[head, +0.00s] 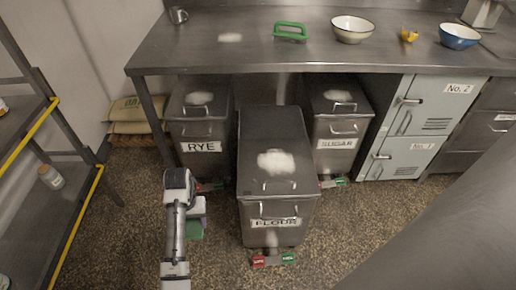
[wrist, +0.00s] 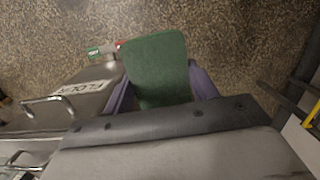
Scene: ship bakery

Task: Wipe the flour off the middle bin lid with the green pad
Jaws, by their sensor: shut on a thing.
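The middle bin (head: 271,215), labelled FLOUR, stands forward of its two neighbours. Its grey lid (head: 268,125) is shut, with a white flour patch (head: 276,162) near the front. My gripper (head: 196,212) is low, to the left of this bin's front. It is shut on the green pad (head: 195,232), which is apart from the lid and below its height. In the wrist view the pad (wrist: 157,60) sits between the two purple fingers, over the floor. The bin's label and handles show at the left there; the flour is not visible in that view.
The RYE bin (head: 200,130) and SUGAR bin (head: 337,130) stand behind at either side, each with flour on its lid. The steel counter (head: 200,60) overhangs them. A shelf rack (head: 40,130) stands at left. Foot pedals (head: 273,259) stick out at the middle bin's base.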

